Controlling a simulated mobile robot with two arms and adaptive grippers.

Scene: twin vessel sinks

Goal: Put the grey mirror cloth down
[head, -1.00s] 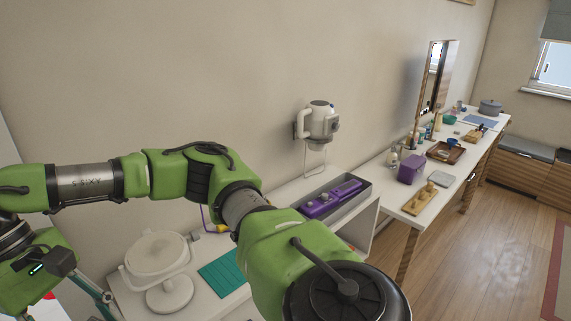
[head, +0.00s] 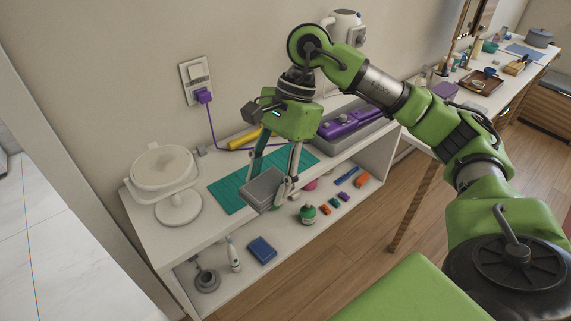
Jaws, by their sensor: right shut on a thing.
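The grey mirror cloth (head: 262,187) looks like a flat, folded grey block. My right gripper (head: 270,184) comes down from above and is shut on it, holding it in front of the teal mat (head: 228,192) on the white shelf unit (head: 150,231). The cloth hides part of the mat's front edge and the shelf edge; I cannot tell how high it is above them. My left gripper is out of view.
A grey tray with a purple tool (head: 352,120) lies to the right.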

